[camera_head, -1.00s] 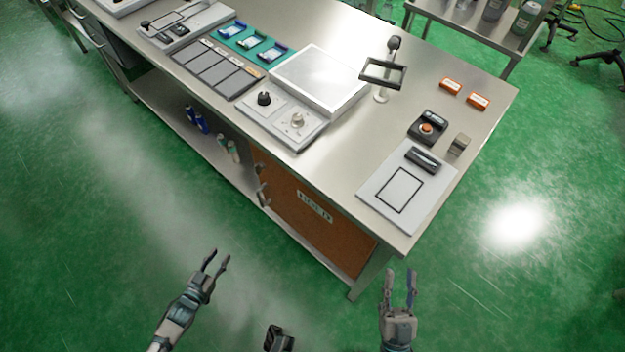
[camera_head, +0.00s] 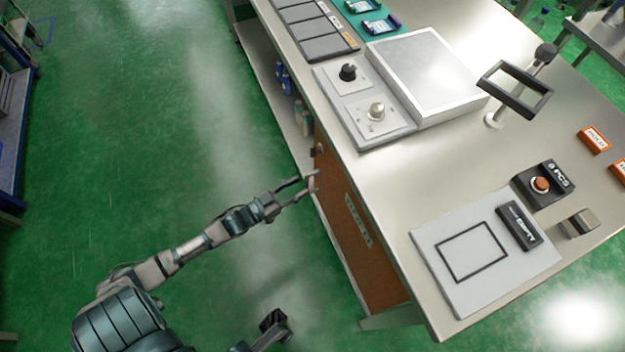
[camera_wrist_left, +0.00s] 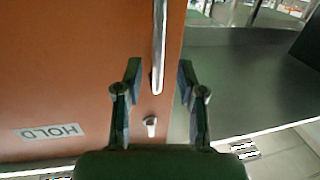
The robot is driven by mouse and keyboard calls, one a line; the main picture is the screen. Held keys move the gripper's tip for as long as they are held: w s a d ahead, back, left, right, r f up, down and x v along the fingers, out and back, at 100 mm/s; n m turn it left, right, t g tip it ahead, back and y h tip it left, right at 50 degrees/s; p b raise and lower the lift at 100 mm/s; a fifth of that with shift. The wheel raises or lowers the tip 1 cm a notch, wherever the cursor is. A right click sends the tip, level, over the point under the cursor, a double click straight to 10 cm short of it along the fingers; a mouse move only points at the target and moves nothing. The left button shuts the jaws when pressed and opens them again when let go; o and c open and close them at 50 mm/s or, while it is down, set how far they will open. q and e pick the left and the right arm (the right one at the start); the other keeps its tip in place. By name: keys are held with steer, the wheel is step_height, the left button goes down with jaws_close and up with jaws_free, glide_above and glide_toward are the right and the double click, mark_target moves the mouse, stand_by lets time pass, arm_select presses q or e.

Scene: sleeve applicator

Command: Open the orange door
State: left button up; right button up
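The orange door (camera_head: 377,268) is closed on the near side of the metal bench, under its top, with a pale label on it. In the left wrist view the door (camera_wrist_left: 70,65) fills the left side, with an upside-down HOLD label (camera_wrist_left: 48,131). A vertical metal handle (camera_wrist_left: 159,40) runs near its right edge, with a small metal fitting (camera_wrist_left: 150,124) below. My left gripper (camera_head: 315,181) is open at the door's far end. In the wrist view its fingertips (camera_wrist_left: 160,66) lie either side of the handle; contact is not visible.
The bench top (camera_head: 380,185) overhangs the door and carries a knob panel (camera_head: 362,108), a square plate and a black-framed stand (camera_head: 515,88). An open lower shelf (camera_head: 275,85) adjoins the door. Green floor (camera_head: 190,130) left of the bench is clear.

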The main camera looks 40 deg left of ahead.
mark_target(307, 182)
arm_select(q)
steer(key=shift+w+d+b, duration=0.2)
steer(key=shift+w+d, duration=0.1)
steer(key=shift+w, duration=0.35)
steer(key=shift+w+d+b, duration=0.15)
steer(key=shift+w+d, duration=0.1)
steer(key=shift+w, duration=0.35)
steer(key=shift+w+r, duration=0.1)
steer(key=shift+w, duration=0.4)
steer(key=shift+a, duration=0.25)
steer(key=shift+d, duration=0.1)
jaws_close()
steer(key=shift+d, duration=0.1)
